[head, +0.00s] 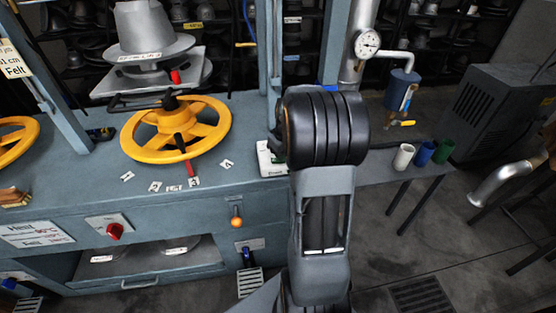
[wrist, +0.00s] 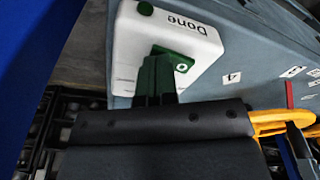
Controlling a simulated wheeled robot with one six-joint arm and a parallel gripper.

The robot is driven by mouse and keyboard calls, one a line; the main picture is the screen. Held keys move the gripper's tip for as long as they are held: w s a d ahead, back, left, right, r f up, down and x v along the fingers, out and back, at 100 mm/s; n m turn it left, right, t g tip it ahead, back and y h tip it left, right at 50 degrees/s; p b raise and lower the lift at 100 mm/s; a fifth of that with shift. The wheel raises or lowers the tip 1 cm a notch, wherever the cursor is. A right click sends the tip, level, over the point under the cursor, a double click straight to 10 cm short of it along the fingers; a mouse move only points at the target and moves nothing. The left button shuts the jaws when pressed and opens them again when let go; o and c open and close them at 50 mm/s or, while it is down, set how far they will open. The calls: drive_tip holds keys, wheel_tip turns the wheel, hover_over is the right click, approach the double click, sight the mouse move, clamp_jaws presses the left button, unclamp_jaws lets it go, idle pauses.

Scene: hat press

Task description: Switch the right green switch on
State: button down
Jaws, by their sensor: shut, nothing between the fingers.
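A white box (head: 268,160) marked "Done" stands at the right end of the blue-grey workbench, partly hidden by my arm in the head view. It also shows in the wrist view (wrist: 190,35), turned in the picture. A dark green switch (wrist: 158,75) sticks out from it towards my gripper, and a green round spot (wrist: 145,8) is near one corner. My gripper (wrist: 155,143) is shut and empty, its dark padded fingers together right by the switch. I cannot tell whether they touch. The switch's on or off position is unclear.
A yellow handwheel (head: 215,128) and small numbered labels (head: 155,187) are left of the box. An orange-knobbed lever (head: 236,221) is on the bench front.

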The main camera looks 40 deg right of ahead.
drive_tip(key=shift+r+p, duration=2.55)
drive_tip(key=shift+r, duration=0.95)
drive_tip(key=shift+s+f+m, duration=0.1)
drive_tip(key=shift+f+m, duration=0.1)
drive_tip(key=shift+m, duration=0.3)
drive_tip(key=s+a+r+t, duration=0.1)
drive_tip(key=s+a+r, duration=0.2)
drive_tip(key=s+a, duration=0.3)
drive_tip(key=s+a+r, duration=0.3)
drive_tip(key=s+a, duration=0.4)
drive_tip(key=a, duration=0.8)
drive_tip(key=shift+s+a+t, duration=0.25)
drive_tip(key=shift+t, duration=0.15)
